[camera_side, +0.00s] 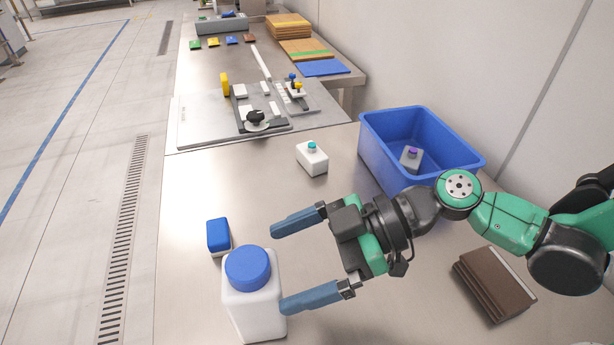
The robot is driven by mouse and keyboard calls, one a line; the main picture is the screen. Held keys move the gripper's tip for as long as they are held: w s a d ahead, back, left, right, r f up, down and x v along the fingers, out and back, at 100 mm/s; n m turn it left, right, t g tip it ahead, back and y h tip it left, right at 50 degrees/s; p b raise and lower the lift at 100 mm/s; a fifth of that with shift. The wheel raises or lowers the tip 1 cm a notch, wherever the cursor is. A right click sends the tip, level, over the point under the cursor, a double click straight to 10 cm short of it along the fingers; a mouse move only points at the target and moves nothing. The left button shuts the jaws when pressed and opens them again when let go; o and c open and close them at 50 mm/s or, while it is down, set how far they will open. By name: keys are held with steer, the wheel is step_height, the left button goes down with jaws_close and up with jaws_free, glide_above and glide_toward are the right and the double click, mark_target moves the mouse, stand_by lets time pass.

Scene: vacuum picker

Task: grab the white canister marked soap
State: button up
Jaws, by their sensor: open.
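A large white canister (254,308) with a blue screw lid stands upright at the front left of the steel table. A smaller white bottle (312,160) with a teal cap stands farther back, near the middle. I can read no soap marking on either one. My gripper (279,268) is open and empty, its two blue fingers pointing left. The large canister is just left of the fingertips. The nearer fingertip overlaps its right edge in the picture; I cannot tell whether they touch. The small bottle is beyond the farther finger.
A blue-and-white block (218,236) lies behind the large canister. Brown boards (492,284) are stacked at right. The table between block and small bottle is clear.

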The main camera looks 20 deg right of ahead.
mark_target(270, 268)
steer(key=shift+x, duration=2.55)
steer(key=c, duration=1.4)
steer(key=shift+c, duration=0.2)
steer(key=shift+r, duration=0.2)
